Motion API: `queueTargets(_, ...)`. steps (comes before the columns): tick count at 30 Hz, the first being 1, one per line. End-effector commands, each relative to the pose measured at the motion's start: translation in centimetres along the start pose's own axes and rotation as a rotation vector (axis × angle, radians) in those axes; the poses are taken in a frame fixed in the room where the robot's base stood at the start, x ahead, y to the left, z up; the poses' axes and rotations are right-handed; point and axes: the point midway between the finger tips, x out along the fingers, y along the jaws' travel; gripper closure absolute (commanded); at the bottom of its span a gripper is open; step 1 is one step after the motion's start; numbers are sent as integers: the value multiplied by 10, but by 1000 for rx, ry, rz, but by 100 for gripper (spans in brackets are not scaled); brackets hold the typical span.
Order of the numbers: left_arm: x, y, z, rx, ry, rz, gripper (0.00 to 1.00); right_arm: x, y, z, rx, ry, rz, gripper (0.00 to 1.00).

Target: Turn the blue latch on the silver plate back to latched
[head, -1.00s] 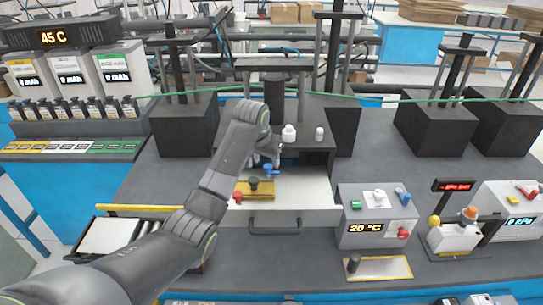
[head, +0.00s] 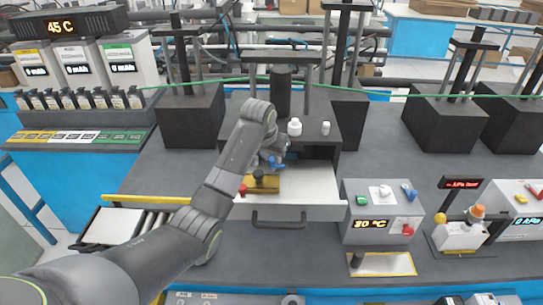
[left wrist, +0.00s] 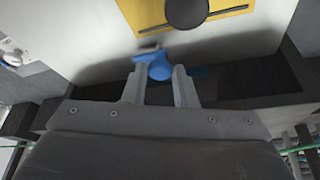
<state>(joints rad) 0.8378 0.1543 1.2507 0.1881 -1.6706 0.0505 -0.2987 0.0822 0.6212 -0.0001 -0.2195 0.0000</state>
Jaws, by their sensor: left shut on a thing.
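The blue latch (head: 276,162) sits at the back of the pale silver plate (head: 312,182), inside the pulled-out drawer. My left gripper (head: 272,155) reaches down over it from the left. In the left wrist view the blue latch (left wrist: 155,66) lies between the two fingertips (left wrist: 158,76), and the fingers are closed on it. Its flat arm points left in that view. The pale plate (left wrist: 80,45) spreads around it. The fingers hide part of the latch, and I cannot tell its exact angle. My right gripper is not in view.
White bottles (head: 294,127) stand on the dark housing behind. The drawer handle (head: 279,219) is in front. A grey box with a display (head: 382,211) stands at right.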

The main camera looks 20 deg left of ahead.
Motion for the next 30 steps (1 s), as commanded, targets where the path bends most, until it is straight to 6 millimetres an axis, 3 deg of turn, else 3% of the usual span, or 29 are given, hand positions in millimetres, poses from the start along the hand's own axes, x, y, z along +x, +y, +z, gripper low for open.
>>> queueTargets(11, 1, -2, 1, 131, -2, 56, 98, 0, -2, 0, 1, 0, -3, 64)
queueTargets(30, 2, -6, -2, 675, -2, 283, 98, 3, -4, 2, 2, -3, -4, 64)
